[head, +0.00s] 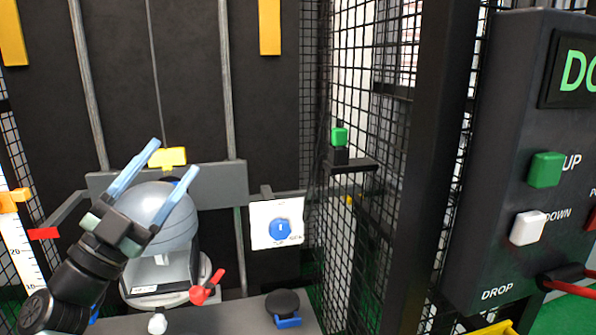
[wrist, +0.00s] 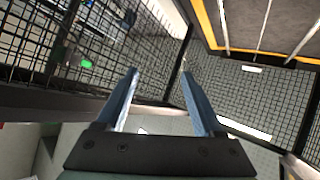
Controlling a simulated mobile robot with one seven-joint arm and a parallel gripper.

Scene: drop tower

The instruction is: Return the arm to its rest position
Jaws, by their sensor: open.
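My gripper (head: 172,173) is at the lower left of the head view, with its two light-blue fingers spread apart and nothing between them. It points up and to the right.
A control box (head: 515,180) with UP, DOWN and DROP labels stands at the right. A black post (head: 431,160) and mesh separate it from the tower.

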